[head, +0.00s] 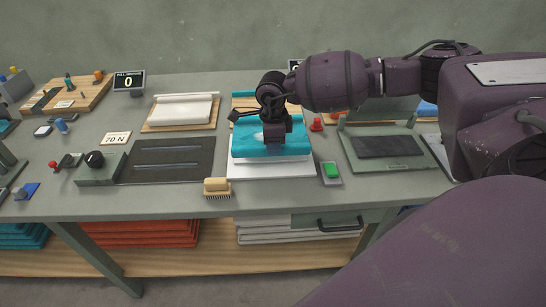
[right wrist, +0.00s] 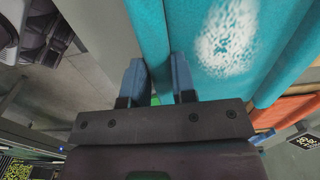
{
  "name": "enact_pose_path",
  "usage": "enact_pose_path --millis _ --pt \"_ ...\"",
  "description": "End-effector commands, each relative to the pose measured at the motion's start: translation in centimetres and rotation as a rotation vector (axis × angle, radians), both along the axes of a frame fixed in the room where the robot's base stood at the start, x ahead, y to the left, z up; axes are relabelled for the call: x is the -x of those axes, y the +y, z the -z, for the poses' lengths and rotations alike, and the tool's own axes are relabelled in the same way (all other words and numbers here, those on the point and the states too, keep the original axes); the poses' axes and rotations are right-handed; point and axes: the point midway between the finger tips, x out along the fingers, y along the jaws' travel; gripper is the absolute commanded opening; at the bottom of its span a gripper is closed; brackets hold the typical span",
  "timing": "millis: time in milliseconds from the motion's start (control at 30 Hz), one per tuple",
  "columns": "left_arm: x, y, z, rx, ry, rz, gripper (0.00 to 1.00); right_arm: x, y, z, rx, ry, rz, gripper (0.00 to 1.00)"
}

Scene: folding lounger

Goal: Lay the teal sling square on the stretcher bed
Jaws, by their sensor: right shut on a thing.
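The teal sling (head: 285,149) is a thick cloth lying over a white slab (head: 272,170) at the middle of the bench. My right gripper (head: 276,140) points down over it and is shut on it. In the right wrist view the fingers (right wrist: 158,82) are at the sling's edge, and the teal cloth (right wrist: 190,30) with a white speckled patch fills the area beside them. The exact grip is partly hidden. A dark flat bed (head: 168,170) with two pale strips, apparently the stretcher bed, lies left of the sling, apart from it. My left gripper is not in view.
A brush (head: 217,187) stands at the front edge. A green button (head: 331,170) and a grey-green frame (head: 385,148) are to the right.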

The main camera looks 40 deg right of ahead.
Motion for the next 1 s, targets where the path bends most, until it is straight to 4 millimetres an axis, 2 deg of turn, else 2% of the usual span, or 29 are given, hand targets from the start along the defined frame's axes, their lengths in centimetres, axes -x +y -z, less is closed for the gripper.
enact_pose_path --millis 267,533,933,967,1000 --pt "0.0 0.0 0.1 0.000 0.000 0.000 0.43 0.0 0.0 1.7 -0.001 0.001 0.000 0.00" --pt "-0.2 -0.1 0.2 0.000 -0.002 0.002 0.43 0.0 0.1 5.0 -0.001 0.000 -0.001 0.00" --pt "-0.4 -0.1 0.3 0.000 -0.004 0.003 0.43 0.0 0.0 5.5 -0.001 -0.001 -0.001 0.00" --pt "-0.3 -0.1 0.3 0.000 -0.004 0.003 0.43 0.0 0.0 5.5 -0.001 -0.001 -0.001 0.27" --pt "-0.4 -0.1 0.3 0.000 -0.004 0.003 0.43 0.0 0.0 5.5 -0.001 -0.001 -0.001 0.33"
